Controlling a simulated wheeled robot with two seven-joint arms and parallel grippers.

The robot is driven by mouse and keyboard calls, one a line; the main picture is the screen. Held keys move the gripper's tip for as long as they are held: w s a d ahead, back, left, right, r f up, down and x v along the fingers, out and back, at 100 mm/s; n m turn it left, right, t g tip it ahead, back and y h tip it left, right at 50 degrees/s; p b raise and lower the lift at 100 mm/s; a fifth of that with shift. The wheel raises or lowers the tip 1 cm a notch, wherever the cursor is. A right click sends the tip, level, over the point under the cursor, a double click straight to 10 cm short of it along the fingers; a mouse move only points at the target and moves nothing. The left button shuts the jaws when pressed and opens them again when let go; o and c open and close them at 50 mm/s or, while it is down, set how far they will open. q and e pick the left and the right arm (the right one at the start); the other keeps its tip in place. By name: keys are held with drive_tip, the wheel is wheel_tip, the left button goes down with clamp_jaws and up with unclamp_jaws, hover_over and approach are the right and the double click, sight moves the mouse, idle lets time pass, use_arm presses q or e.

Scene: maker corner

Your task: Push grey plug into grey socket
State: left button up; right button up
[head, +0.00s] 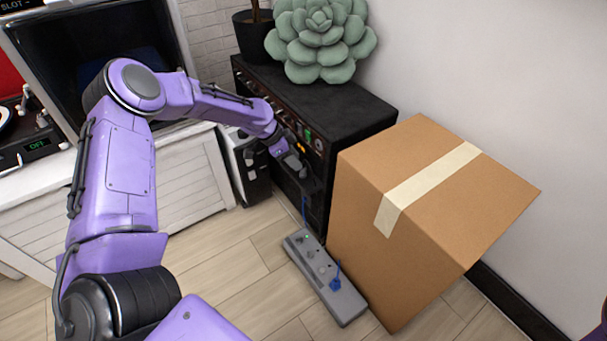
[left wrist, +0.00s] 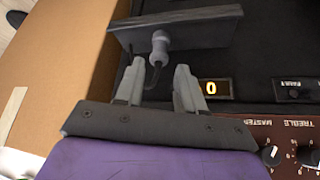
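My left gripper (head: 291,165) reaches to the front of the black amplifier (head: 345,105). In the left wrist view its two fingers (left wrist: 160,72) are apart, with a clear gap between them. A grey plug (left wrist: 159,44) with a thin dark cable lies just beyond the fingertips, in line with the gap. Its far end meets a grey bar-shaped panel (left wrist: 205,30). I cannot tell how deep the plug sits, and the socket opening is hidden. My right gripper is not in view.
A large cardboard box (head: 430,200) stands close to the right of the amplifier. A succulent (head: 320,40) stands on top. Wood floor is clear at the left.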

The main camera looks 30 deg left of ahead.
sight(303, 171)
use_arm(q)
drive_tip(key=b+x, duration=0.1)
drive_tip(key=x, duration=0.1)
drive_tip(key=b+x, duration=0.1)
drive_tip(key=x, duration=0.1)
drive_tip(key=shift+s+f+b, duration=0.1)
drive_tip(key=shift+f+b, duration=0.2)
drive_tip(key=shift+f, duration=0.15)
drive_tip(key=shift+d+f, duration=0.1)
drive_tip(key=shift+f, duration=0.05)
drive_tip(key=c, duration=0.7)
